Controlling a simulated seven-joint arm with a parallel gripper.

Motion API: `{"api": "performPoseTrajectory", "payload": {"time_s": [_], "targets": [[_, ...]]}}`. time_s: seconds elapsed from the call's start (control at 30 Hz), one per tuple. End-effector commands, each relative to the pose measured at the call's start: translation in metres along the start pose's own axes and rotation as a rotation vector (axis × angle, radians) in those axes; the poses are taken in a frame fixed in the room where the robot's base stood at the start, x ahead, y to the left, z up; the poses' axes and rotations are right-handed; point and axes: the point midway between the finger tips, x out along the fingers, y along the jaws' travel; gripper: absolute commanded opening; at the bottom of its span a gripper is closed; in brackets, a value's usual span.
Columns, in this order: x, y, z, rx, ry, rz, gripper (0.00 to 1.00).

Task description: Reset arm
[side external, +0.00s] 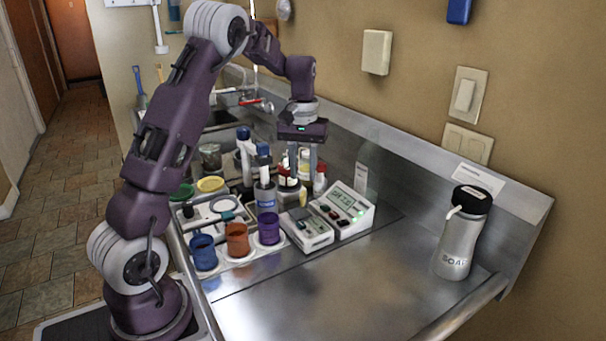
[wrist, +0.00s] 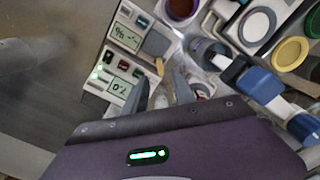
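My gripper (side external: 303,170) hangs from my raised arm above the back of the steel counter, over a cluster of small bottles. Its two fingers point down and stand apart, with nothing visibly held between them. In the wrist view my gripper (wrist: 163,85) also shows its fingers apart. Blue (side external: 203,253), orange (side external: 237,241) and purple (side external: 268,229) buckets stand in a row on a white holder at the counter's left front. How close the fingertips are to the bottles behind them is hard to tell.
Two meters with displays (side external: 307,230) (side external: 347,210) stand right of the buckets. A blue-capped bottle (side external: 264,192) and red-capped bottles (side external: 320,180) crowd near my gripper. Green (side external: 181,193) and yellow (side external: 210,184) lids lie at the left. A soap bottle (side external: 461,240) stands right; the front counter is clear.

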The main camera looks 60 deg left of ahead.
Motion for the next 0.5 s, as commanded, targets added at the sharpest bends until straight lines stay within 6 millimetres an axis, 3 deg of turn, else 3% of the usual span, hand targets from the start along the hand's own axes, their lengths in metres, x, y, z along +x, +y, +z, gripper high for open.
{"api": "performPoseTrajectory", "payload": {"time_s": [0.07, 0.17, 0.27, 0.33, 0.4, 0.5], "targets": [[-0.002, 0.001, 0.002, 0.003, 0.002, 0.002, 0.32], [-0.025, 0.012, 0.022, 0.048, 0.029, 0.029, 0.32], [-0.072, 0.029, 0.077, 0.164, 0.092, 0.085, 0.32], [-0.100, 0.036, 0.130, 0.272, 0.146, 0.125, 0.32], [-0.120, 0.035, 0.184, 0.389, 0.208, 0.157, 0.32], [-0.128, 0.021, 0.256, 0.553, 0.301, 0.187, 0.32]]}}
